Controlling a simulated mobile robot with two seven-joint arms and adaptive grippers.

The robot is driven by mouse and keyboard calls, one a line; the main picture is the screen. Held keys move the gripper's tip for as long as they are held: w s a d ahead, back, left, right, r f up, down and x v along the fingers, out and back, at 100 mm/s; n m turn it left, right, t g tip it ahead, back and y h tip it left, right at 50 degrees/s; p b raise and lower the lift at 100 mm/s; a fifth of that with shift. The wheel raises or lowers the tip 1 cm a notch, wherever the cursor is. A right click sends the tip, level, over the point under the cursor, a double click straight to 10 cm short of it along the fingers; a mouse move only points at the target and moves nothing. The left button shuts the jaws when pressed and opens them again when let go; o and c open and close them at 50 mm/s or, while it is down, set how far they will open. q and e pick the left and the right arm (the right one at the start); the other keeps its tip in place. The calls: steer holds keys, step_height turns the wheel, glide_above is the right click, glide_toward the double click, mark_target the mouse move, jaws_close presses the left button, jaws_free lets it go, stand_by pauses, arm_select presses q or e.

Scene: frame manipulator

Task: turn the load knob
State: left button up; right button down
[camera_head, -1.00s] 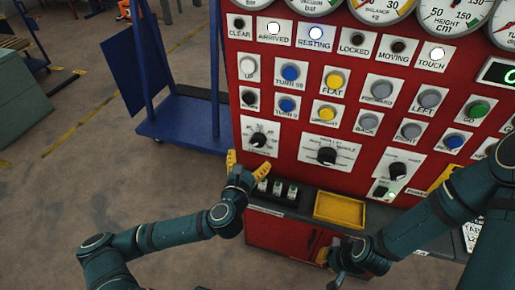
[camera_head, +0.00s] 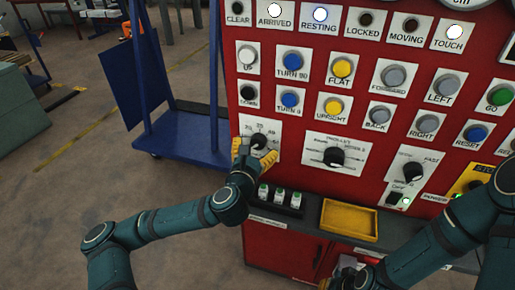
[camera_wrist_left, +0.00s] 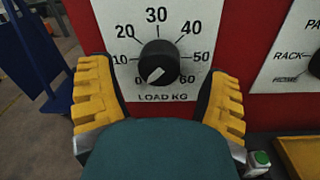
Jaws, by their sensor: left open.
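The load knob (camera_head: 258,141) is a black round knob on a white dial plate at the red panel's lower left. My left gripper (camera_head: 253,153) is open before the dial. In the wrist view its yellow-padded fingers (camera_wrist_left: 160,95) lie to either side of the knob, apart from it. My right gripper (camera_head: 343,277) is low at the bottom edge, partly hidden by its arm.
The red panel carries rows of buttons, lamps and two other black knobs, one of them the middle knob (camera_head: 334,157). A shelf below holds small switches (camera_head: 280,198) and a yellow tray (camera_head: 349,221). A blue cart (camera_head: 185,140) stands left of the panel.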

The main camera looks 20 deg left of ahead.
arm_select(q)
steer(key=shift+w, duration=1.1)
steer(key=c, duration=1.2)
